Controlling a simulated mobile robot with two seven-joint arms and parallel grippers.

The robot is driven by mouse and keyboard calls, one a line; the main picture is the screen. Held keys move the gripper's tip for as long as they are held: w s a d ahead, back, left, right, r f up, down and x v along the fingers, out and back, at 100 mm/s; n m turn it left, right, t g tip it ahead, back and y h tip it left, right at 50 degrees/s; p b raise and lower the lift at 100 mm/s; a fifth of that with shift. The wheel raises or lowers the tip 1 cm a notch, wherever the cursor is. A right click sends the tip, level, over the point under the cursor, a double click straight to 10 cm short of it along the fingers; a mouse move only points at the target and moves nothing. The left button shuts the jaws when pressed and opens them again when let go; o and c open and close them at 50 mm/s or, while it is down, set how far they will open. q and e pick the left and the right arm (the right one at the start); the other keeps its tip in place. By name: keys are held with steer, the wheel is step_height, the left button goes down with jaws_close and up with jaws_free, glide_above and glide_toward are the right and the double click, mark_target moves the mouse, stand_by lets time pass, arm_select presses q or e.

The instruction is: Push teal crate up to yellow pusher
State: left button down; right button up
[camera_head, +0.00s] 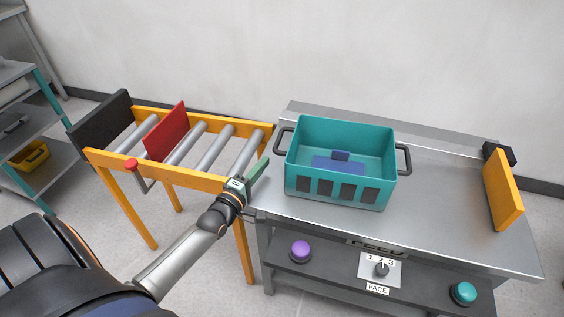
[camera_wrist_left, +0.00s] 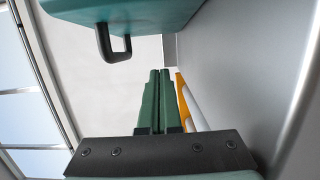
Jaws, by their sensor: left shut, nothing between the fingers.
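The teal crate (camera_head: 340,193) stands upright on the grey metal table (camera_head: 440,215), left of its middle, with a dark handle at each end and a blue item inside. The yellow pusher (camera_head: 503,190) stands at the table's right end, with clear tabletop between it and the crate. My left gripper (camera_head: 260,172) is shut and empty at the table's left edge, left of the crate and apart from it. In the left wrist view its green fingers (camera_wrist_left: 157,100) are together, and the crate (camera_wrist_left: 125,10) with one handle shows above them. My right gripper is not in view.
A yellow-framed roller conveyor (camera_head: 190,175) with a red plate (camera_head: 166,131) adjoins the table's left. On the table's front are a purple button (camera_head: 300,250), a pace dial (camera_head: 381,269) and a teal button (camera_head: 464,292). Shelves (camera_head: 25,130) stand far left.

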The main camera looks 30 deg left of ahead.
arm_select(q)
steer(key=w, duration=0.3)
steer(key=shift+w+a, duration=0.1)
steer(key=shift+a, duration=0.05)
steer(key=shift+w+d, duration=0.2)
steer(key=shift+d, duration=0.45)
steer(key=shift+w+d, duration=0.15)
steer(key=shift+d, duration=0.45)
steer(key=shift+w+d, duration=0.2)
steer(key=shift+d, duration=0.45)
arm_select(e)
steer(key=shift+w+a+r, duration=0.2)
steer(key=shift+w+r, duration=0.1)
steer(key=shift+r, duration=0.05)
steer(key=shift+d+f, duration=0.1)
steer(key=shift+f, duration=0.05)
